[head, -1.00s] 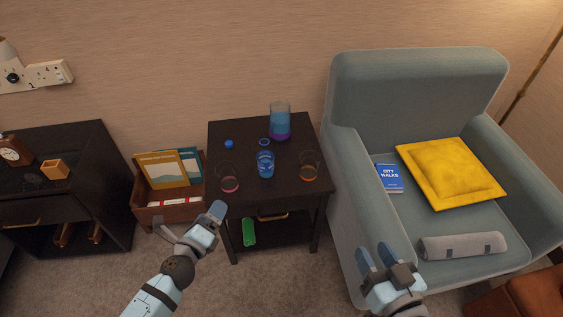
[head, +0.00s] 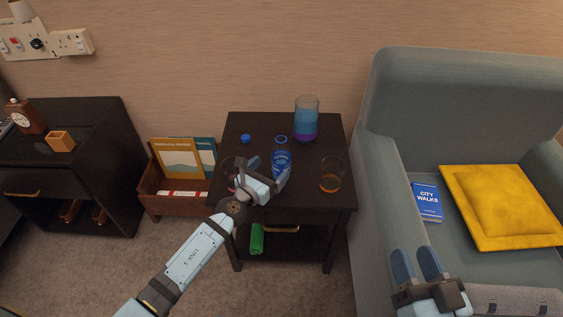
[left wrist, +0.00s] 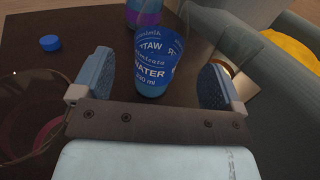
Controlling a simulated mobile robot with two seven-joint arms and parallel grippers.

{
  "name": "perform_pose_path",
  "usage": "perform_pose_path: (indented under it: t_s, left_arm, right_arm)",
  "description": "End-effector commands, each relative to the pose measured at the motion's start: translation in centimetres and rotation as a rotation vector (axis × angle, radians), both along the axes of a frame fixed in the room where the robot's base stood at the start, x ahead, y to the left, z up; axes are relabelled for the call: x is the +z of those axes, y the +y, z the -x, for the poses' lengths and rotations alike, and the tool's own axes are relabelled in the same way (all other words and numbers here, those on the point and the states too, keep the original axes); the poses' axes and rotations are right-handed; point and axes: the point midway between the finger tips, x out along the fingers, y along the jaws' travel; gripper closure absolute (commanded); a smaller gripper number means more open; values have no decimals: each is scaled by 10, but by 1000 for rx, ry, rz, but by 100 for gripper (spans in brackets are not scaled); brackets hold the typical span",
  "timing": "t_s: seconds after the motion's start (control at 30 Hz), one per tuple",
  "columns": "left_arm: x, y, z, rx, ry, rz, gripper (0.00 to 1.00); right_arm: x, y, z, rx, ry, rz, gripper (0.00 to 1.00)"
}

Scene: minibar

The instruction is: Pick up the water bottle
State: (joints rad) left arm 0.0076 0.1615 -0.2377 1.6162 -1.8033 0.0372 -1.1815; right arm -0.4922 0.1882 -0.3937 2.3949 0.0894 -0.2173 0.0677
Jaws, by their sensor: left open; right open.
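The water bottle (head: 281,158) is blue with white lettering and stands upright on the dark side table (head: 316,217). It also shows in the left wrist view (left wrist: 154,65), ahead of the jaws and between their lines. My left gripper (head: 269,172) is open at the bottle's near left side; I cannot tell whether a finger touches it. The same gripper shows in the left wrist view (left wrist: 154,82) with its fingers apart. My right gripper (head: 416,264) is open and empty in front of the armchair.
A blue and purple vase (head: 306,120) stands behind the bottle. A glass with amber liquid (head: 331,175) stands to its right. Another glass (head: 229,172) is partly hidden by my left gripper. A blue cap (head: 245,139) lies on the table. The armchair (head: 383,201) is close on the right.

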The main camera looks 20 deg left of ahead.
Motion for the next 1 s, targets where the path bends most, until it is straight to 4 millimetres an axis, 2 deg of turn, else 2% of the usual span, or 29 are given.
perform_pose_path:
  t_s: [0.17, 0.4, 0.5, 0.77, 0.87, 1.0]
  left_arm:
    - [0, -4, -12, 0, -1, 1, 8]
    - [-1, -13, -48, 1, -1, 1, 8]
    - [-1, -16, -56, 0, 0, 1, 8]
    - [0, -17, -59, 0, 1, 1, 8]
    - [0, -17, -59, 0, 1, 1, 28]
    - [0, -17, -59, 0, 0, 1, 61]
  right_arm:
    - [1, 1, 0, 2, -9, -6, 57]
    - [7, 3, 3, 12, -42, -34, 57]
    - [13, 4, 3, 15, -68, -48, 57]
    - [22, 5, 0, 19, -90, -54, 57]
    - [21, 5, 0, 19, -89, -55, 57]
    - [20, 5, 1, 19, -85, -54, 57]
